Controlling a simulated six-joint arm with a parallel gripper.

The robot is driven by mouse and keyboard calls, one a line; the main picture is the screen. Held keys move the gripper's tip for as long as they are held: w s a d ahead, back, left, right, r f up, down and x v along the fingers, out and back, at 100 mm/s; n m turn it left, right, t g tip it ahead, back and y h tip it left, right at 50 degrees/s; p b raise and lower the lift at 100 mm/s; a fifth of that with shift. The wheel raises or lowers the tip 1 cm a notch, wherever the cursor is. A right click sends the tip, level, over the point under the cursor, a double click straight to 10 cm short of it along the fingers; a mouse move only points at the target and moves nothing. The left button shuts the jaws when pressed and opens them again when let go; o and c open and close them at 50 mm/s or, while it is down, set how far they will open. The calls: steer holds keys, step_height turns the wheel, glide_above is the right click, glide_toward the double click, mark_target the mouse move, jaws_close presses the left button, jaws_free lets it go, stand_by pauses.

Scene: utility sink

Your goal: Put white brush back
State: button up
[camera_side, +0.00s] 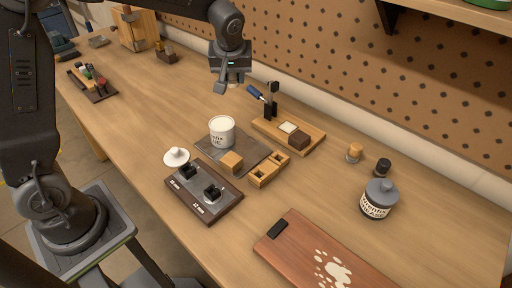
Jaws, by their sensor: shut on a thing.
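My gripper (231,84) hangs in the air over the back part of the bench, left of the black stand. It is shut on a small pale thing that shows only in part between and behind the fingers. It appears to be the white brush, but most of it is hidden. A black upright stand (271,107) rises from a wooden tray (315,137), with a blue-handled tool (255,91) leaning in it. A white labelled can (222,131) stands open on a dark grey mat (253,147).
A white lid (176,156), a dark block with black fixtures (205,192) and slotted wooden blocks (268,170) lie in front. A grey-lidded jar (379,198) and stained board (318,254) are at right. A rack of coloured-handled tools (92,83) lies left. The bench between rack and can is clear.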

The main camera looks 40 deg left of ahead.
steer(key=s+a+f, duration=0.1)
steer(key=s+f, duration=0.2)
steer(key=s+a+f, duration=0.1)
steer(key=f, duration=0.1)
steer(key=shift+s+a, duration=0.3)
steer(key=shift+d+f, duration=0.15)
steer(key=shift+f, duration=0.15)
glide_above(256, 145)
steer(key=f, duration=0.4)
steer(key=s+d+f, duration=0.1)
steer(key=f, duration=0.2)
steer(key=shift+f, duration=2)
steer(key=shift+f, duration=0.1)
steer(key=o, duration=0.8)
